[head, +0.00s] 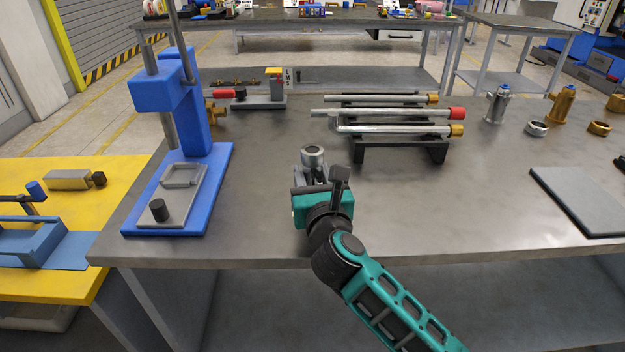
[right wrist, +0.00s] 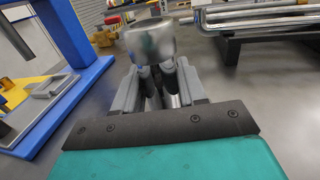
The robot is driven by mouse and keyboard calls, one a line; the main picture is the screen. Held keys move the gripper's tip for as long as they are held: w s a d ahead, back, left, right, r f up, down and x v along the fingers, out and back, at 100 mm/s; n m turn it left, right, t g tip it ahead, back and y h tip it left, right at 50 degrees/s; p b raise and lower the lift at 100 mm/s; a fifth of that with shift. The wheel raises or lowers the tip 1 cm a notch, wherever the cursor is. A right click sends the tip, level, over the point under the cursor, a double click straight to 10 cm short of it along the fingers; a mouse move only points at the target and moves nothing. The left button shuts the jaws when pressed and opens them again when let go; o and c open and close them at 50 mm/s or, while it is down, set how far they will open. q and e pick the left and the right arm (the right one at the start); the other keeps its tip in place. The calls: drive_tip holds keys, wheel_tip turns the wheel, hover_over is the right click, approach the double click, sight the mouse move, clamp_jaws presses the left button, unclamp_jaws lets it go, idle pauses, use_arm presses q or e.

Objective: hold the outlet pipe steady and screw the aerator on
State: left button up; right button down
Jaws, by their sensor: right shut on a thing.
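My right gripper (head: 313,170) is shut on a silver, round-topped metal part (head: 313,155), held upright above the front middle of the table. In the right wrist view this part (right wrist: 150,42) stands between the fingertips, blurred; I cannot tell for certain that it is the aerator. Several long silver pipes (head: 380,113) lie across a black rack (head: 400,150) behind the gripper, with brass or red right ends. The nearest pipe (head: 390,130) bends at its left end; I cannot tell which is the outlet pipe. The held part is apart from the pipes. My left gripper is not in view.
A blue press stand (head: 190,170) is left of the gripper. To the right are a silver fitting (head: 497,104), a brass fitting (head: 563,103), a silver ring (head: 537,128), a brass ring (head: 599,128) and a grey plate (head: 585,200). The table front right of centre is clear.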

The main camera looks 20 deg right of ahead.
drive_tip(key=shift+r, duration=0.15)
drive_tip(key=c, duration=0.6)
unclamp_jaws()
drive_tip(key=shift+f, duration=0.25)
drive_tip(key=shift+c, duration=0.2)
drive_tip(key=shift+r, duration=0.1)
drive_tip(key=shift+s, duration=0.2)
drive_tip(key=s, duration=0.3)
drive_tip(key=s+a, duration=0.1)
drive_tip(key=s, duration=0.7)
drive_tip(key=shift+a, duration=0.15)
drive_tip(key=shift+s+r, duration=0.1)
drive_tip(key=shift+s, duration=0.2)
